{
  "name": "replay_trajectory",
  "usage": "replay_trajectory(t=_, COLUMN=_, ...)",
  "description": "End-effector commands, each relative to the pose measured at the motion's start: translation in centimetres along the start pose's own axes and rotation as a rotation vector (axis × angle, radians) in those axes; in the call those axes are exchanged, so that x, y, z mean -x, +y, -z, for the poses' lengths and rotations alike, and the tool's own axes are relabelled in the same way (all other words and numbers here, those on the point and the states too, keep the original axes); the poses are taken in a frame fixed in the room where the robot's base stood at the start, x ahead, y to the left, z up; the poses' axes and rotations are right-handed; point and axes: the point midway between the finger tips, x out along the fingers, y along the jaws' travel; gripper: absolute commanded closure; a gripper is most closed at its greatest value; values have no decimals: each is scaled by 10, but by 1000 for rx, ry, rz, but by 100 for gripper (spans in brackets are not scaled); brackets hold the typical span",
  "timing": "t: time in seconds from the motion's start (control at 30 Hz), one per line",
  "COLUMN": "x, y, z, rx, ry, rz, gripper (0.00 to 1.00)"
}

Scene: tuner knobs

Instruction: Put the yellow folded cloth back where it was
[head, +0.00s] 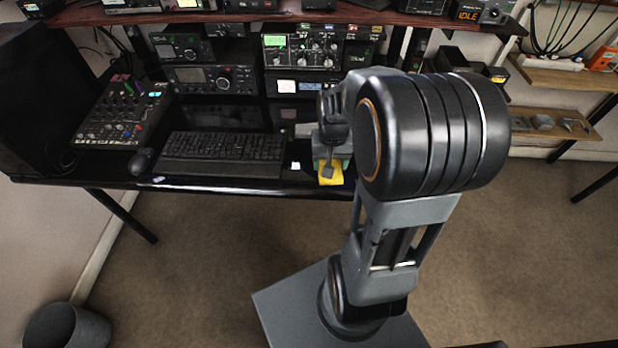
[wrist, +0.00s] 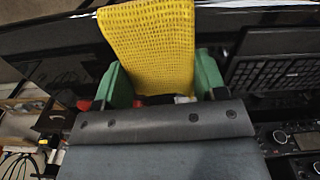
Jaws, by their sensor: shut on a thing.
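The yellow folded cloth (wrist: 148,45) fills the top middle of the wrist view, with a woven grid texture. In the head view the cloth (head: 329,175) shows at the front edge of the black desk, partly hidden by my arm. My gripper (wrist: 160,85) has green fingers on both sides of the cloth and is shut on it. In the head view the gripper (head: 333,160) is mostly covered by my arm. I cannot tell whether the cloth touches the desk.
A black keyboard (head: 222,150) lies on the desk (head: 230,184) left of the cloth, with a mouse (head: 142,161) beside it. A mixer (head: 122,110) stands further left. Radio units (head: 302,48) are stacked behind. A small white item (head: 295,166) lies near the cloth.

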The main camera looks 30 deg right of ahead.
Motion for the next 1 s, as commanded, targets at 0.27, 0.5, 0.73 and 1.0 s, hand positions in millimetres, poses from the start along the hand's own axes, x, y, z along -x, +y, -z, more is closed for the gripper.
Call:
replay_trajectory(t=0.27, x=4, y=16, z=-11, rx=-83, ry=-2, rz=0, gripper=61)
replay_trajectory(t=0.5, x=-20, y=-14, z=36, rx=-83, ry=-5, rz=-1, gripper=61)
replay_trajectory(t=0.73, x=-56, y=-38, z=72, rx=-84, ry=-5, rz=-1, gripper=61)
replay_trajectory(t=1.0, x=-80, y=-49, z=91, rx=-84, ry=-1, rz=0, gripper=61)
